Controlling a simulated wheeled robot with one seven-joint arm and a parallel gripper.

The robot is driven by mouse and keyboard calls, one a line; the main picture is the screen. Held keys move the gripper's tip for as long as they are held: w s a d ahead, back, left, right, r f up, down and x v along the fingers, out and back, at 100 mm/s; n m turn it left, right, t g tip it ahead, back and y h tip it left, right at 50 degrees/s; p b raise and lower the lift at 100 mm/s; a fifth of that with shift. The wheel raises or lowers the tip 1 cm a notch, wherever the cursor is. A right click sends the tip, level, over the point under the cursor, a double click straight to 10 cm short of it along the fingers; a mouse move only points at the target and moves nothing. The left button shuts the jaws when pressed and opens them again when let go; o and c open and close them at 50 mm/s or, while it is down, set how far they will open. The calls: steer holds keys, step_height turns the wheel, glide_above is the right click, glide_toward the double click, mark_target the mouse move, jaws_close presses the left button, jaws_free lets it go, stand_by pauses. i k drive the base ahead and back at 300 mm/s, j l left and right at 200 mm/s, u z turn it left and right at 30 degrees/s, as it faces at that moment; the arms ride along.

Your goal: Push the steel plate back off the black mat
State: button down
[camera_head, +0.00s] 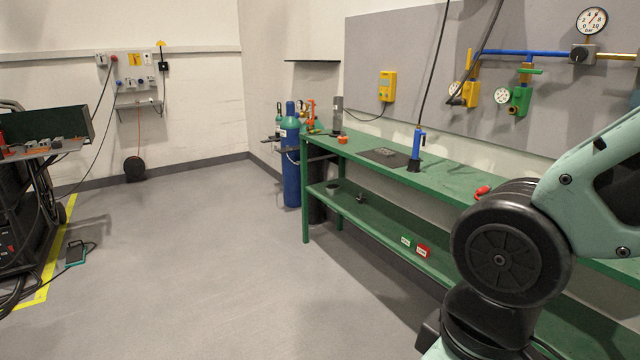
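A flat dark piece (383,156) lies on the green bench top, left of the blue torch-like tool. It looks like the black mat, but it is small here. I cannot make out the steel plate as a separate thing on it. My arm fills the right side of the view, with its large black joint in front of the bench. My gripper is outside the picture, so its state does not show.
The green bench (450,178) runs along the right wall. A blue tool (417,146) stands upright on it, with an orange item (342,140) and grey block (337,112) at the far end. Gas cylinders (291,165) stand beyond. The floor at left centre is clear.

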mark_target(385, 153)
steer(key=i, duration=2.25)
steer(key=i+z, duration=0.25)
steer(key=i, duration=0.4)
steer(key=i+j+z, duration=0.25)
steer(key=i, duration=0.7)
